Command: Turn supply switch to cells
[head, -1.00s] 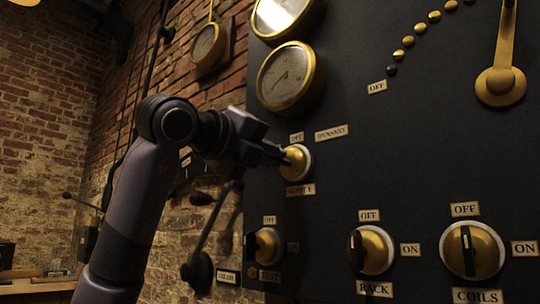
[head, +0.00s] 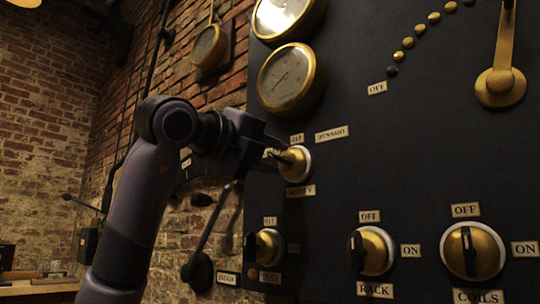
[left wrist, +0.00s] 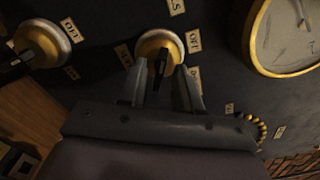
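The supply switch (head: 294,164) is a brass knob with a dark bar handle on the black panel. Labels around it read OFF above, DYNAMO (head: 331,134) to the right and SUPPLY below. A partly hidden label (head: 271,153) lies to its left. In the left wrist view the switch (left wrist: 154,43) has its bar lying along the CELLS–DYNAMO line; I cannot tell which end is the pointer. My left gripper (left wrist: 163,84) is open, its fingers apart on either side of the bar's near end, with gaps showing. It also shows in the head view (head: 275,150). My right gripper is out of view.
A TEST knob (head: 265,246) sits below, with RACK (head: 373,250) and COILS (head: 472,250) knobs to the right. Round gauges (head: 290,78) are above. A lever (head: 208,235) stands left of the panel, close to my left arm.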

